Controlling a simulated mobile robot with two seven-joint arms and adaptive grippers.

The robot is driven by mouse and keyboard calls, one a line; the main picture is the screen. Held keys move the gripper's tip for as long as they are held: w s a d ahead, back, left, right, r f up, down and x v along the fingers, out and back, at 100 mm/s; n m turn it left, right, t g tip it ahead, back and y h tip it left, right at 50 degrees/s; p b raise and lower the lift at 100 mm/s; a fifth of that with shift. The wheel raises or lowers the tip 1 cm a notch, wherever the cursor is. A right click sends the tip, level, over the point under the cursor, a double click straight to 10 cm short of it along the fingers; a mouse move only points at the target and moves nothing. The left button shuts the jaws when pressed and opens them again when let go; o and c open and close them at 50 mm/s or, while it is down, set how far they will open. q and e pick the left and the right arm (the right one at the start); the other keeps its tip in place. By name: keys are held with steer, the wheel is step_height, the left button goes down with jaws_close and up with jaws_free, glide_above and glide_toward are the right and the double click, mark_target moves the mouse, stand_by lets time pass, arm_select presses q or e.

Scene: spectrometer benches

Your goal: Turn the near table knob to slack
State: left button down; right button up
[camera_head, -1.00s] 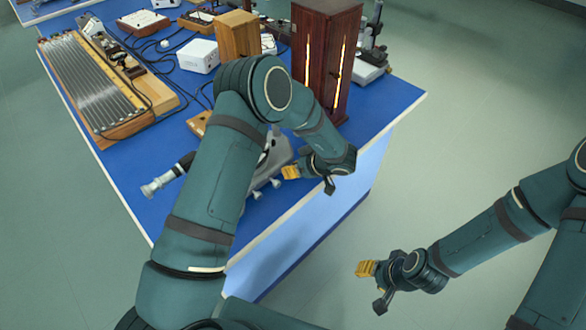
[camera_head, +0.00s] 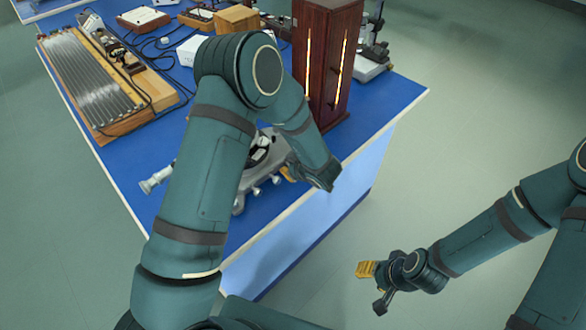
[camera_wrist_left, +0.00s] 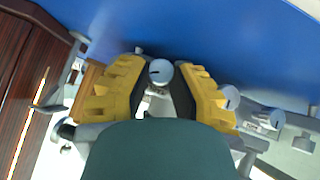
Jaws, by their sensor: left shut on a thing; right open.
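The grey spectrometer (camera_head: 262,150) stands near the blue bench's front edge, partly hidden behind my left arm. Small silver knobs stick out of its near side. In the left wrist view, one round slotted knob (camera_wrist_left: 160,72) lies between the yellow-padded fingers of my left gripper (camera_wrist_left: 160,82), which is shut on it. Two more knobs (camera_wrist_left: 228,97) (camera_wrist_left: 271,119) lie to the right, outside the grip. In the head view the left gripper (camera_head: 287,172) is at the spectrometer's near right side, its grip mostly hidden. My right gripper (camera_head: 373,285) is open and empty over the floor.
A tall dark wooden case (camera_head: 327,60) with lit slits stands just beyond the left gripper. A telescope tube (camera_head: 157,180) sticks out on the left. A ribbed metal board (camera_head: 90,85), boxes and cables lie further back. Floor at right is clear.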

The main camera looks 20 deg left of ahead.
arm_select(q)
steer(key=shift+a+n+t+b, duration=0.1)
steer(key=shift+n+t+b, duration=0.2)
steer(key=shift+t+b, duration=0.25)
steer(key=c, duration=0.8)
jaws_free()
